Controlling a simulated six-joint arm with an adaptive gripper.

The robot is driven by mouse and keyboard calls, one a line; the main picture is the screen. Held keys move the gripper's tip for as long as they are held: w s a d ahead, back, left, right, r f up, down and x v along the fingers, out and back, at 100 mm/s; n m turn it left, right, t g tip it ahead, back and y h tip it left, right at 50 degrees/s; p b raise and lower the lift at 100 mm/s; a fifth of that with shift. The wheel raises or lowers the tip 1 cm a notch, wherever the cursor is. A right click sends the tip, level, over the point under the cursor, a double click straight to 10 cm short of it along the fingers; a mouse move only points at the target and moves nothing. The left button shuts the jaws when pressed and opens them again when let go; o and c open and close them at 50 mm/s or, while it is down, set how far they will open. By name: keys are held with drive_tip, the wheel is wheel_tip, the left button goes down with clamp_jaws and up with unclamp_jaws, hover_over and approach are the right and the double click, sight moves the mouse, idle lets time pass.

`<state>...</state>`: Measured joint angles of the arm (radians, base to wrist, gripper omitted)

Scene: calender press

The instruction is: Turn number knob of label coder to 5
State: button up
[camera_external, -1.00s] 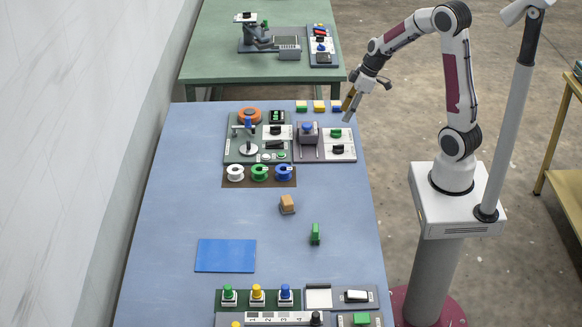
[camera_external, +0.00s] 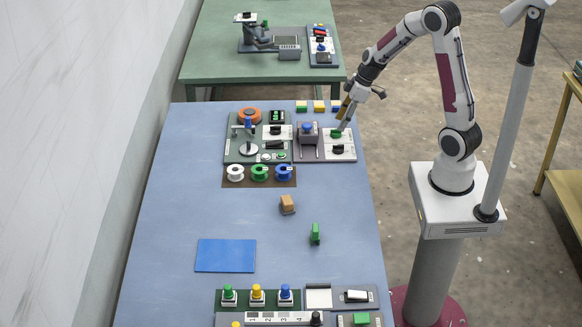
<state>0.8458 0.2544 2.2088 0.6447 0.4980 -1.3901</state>
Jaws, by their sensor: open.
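My gripper (camera_external: 342,122) is open and points down at the right back of the blue table. Its fingertips are at or just above a green knob (camera_external: 336,133) on the white panel of a grey machine. I cannot tell whether they touch it. A black knob (camera_external: 338,149) sits on the same panel, just in front of the green one. The machine's grey press part with a blue top (camera_external: 307,132) stands to the left. Number markings on these knobs are too small to read, and no label names the label coder.
Yellow and green blocks (camera_external: 319,106) lie behind the panel, with a blue one partly hidden by my gripper. A second station (camera_external: 257,157) with spools adjoins on the left.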

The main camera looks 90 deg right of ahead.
sight(336, 132)
drive_tip(key=shift+x, duration=1.9)
drive_tip(key=c, duration=1.1)
